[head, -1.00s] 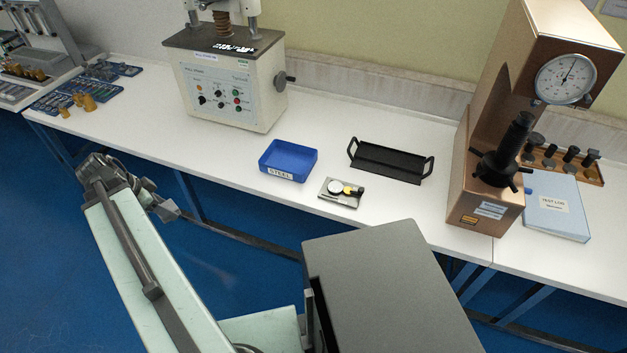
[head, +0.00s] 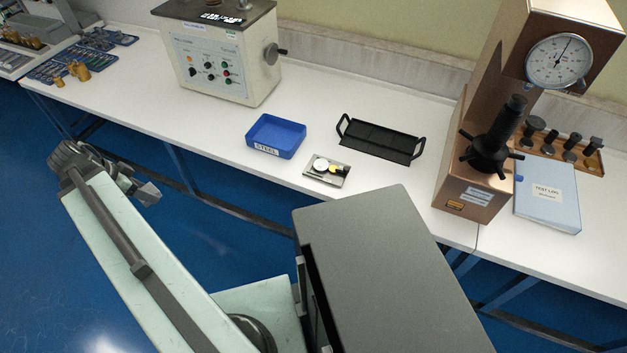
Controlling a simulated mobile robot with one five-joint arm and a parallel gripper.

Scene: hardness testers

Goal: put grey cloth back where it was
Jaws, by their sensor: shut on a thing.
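My gripper (head: 143,191) is at the left, over the blue floor in front of the bench. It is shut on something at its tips. A small grey piece shows there and I take it for the grey cloth, but it is too small to tell cloth from finger. No other grey cloth shows on the bench. The gripper is apart from the white bench top (head: 210,130).
On the bench are a blue STEEL tray (head: 276,150), a small plate with a round piece (head: 327,170), a black handled tray (head: 380,142), a blue test log (head: 548,193) and two testers (head: 215,60) (head: 470,190). Clear bench lies left of the blue tray.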

